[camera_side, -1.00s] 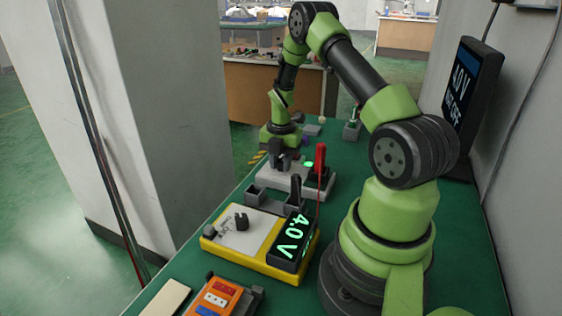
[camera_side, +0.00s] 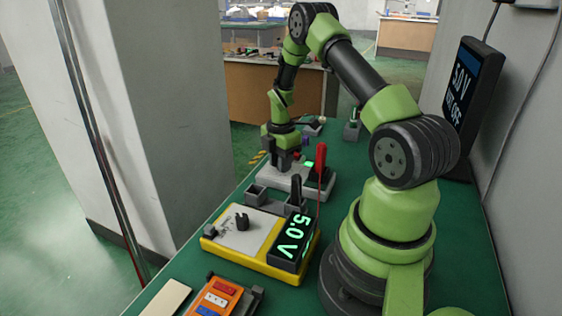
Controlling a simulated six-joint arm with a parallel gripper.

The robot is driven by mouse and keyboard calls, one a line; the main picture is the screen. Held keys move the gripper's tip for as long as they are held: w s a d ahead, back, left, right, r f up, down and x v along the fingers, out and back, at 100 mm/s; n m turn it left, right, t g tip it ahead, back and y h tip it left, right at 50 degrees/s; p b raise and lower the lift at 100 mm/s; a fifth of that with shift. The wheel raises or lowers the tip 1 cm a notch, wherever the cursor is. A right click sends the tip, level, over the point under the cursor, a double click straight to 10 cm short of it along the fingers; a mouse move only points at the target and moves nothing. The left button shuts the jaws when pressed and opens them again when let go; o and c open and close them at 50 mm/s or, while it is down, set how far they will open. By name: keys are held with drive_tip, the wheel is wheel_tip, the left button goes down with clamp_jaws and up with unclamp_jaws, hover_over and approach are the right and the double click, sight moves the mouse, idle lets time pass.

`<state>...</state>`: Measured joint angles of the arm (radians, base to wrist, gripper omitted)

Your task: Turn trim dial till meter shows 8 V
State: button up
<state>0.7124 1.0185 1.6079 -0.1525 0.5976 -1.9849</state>
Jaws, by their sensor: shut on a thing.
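The yellow meter (camera_side: 262,262) stands in the front middle of the bench, and its black display (camera_side: 291,241) reads 5.0 V in green. A black selector knob (camera_side: 242,221) sits on its pale face. Behind it is a grey fixture (camera_side: 270,181) with a small lit green patch. My gripper (camera_side: 279,163) points down at this fixture and is shut on the trim dial, which its fingers hide. A red probe (camera_side: 320,165) stands upright at the fixture's right, and a black one (camera_side: 296,192) stands nearer the meter.
A wall screen (camera_side: 470,95) at right also reads 5.0 V, with partly unreadable text below. An orange block with coloured strips (camera_side: 219,298) and a pale slab (camera_side: 168,298) lie in front. A small grey holder (camera_side: 352,131) stands at the back. Bare green bench shows around the meter.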

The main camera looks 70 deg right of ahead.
drive_tip(key=m, duration=0.6)
drive_tip(key=shift+w+d, duration=0.1)
drive_tip(key=shift+m, duration=0.3)
idle(0.3)
drive_tip(key=o, duration=0.9)
wheel_tip(320, 180, up, 10)
